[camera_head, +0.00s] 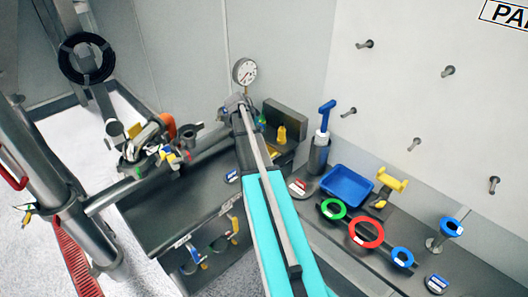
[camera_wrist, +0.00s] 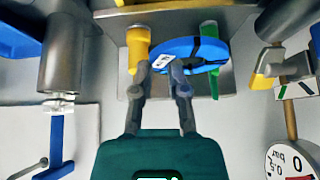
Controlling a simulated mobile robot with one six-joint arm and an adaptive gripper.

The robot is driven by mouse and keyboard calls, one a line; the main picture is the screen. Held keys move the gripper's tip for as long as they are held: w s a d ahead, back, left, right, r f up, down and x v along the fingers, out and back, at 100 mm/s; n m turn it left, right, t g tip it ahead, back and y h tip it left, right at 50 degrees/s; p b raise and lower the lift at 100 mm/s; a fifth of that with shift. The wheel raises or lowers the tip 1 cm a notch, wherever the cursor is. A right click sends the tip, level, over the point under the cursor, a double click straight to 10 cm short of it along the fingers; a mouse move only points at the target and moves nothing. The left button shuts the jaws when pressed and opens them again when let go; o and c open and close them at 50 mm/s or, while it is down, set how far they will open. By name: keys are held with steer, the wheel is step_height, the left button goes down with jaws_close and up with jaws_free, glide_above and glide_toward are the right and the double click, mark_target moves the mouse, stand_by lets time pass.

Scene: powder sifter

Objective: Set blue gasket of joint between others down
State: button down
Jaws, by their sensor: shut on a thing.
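In the wrist view my gripper (camera_wrist: 166,68) is shut on a blue gasket (camera_wrist: 205,50), a flat ring with dark marks and a small white label. The ring is tilted and extends to the right of the fingers. It hangs in front of a grey ledge (camera_wrist: 240,85), between a yellow object (camera_wrist: 138,42) and a green object (camera_wrist: 211,84); whether it touches them I cannot tell. In the head view my arm hides the fingertips and most of the held ring. Another blue ring (camera_head: 402,257) lies on the right bench. The joint cannot be clearly made out.
A green ring (camera_head: 333,209) and red ring (camera_head: 366,232) lie near a blue tray (camera_head: 347,186). A pressure gauge (camera_head: 244,72) stands close behind my arm. A horizontal pipe (camera_head: 128,188) with clamps crosses the left. A grey cylinder (camera_wrist: 68,55) is left in the wrist view.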

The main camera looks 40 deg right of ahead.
steer(key=shift+f+b, duration=6.65)
steer(key=shift+f, duration=0.15)
steer(key=shift+d, duration=0.15)
steer(key=shift+d, duration=0.2)
steer(key=d, duration=0.3)
steer(key=shift+w+d+f+b, duration=0.1)
steer(key=shift+d+f+b, duration=0.1)
steer(key=shift+f+b, duration=0.2)
steer(key=shift+f, duration=0.2)
steer(key=shift+f+b, duration=0.15)
steer(key=shift+b, duration=0.2)
steer(key=c, duration=0.6)
jaws_free()
steer(key=shift+c, duration=0.2)
